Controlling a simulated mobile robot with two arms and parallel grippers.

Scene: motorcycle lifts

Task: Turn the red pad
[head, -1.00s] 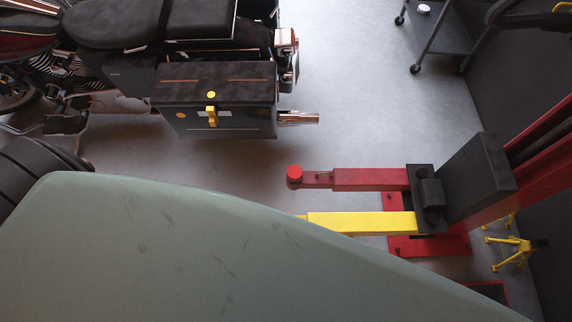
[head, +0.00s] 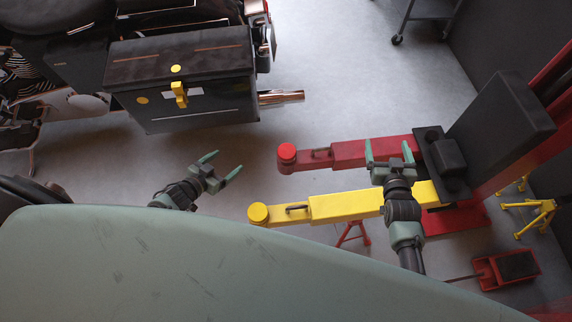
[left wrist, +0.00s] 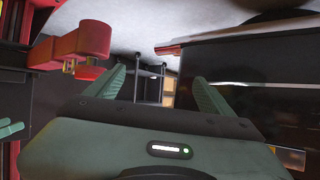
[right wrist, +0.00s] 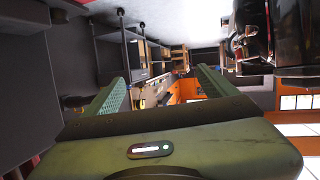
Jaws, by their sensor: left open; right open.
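The red pad (head: 287,152) is a round disc on the free end of the red lift arm (head: 370,152) in the head view. My left gripper (head: 223,164) is open and empty, left of the pad and apart from it. In the left wrist view the red arm's rounded end (left wrist: 95,40) shows at the upper left, outside my left fingers (left wrist: 158,85). My right gripper (head: 389,152) is open and appears over the red arm's right part, well right of the pad. No red pad shows between my right fingers (right wrist: 165,85) in the right wrist view.
A yellow lift arm (head: 345,206) with a yellow pad (head: 258,213) lies in front of the red one. A motorcycle with a black case (head: 185,75) stands at the upper left. Yellow stands (head: 535,215) are at the right. Floor between case and red arm is clear.

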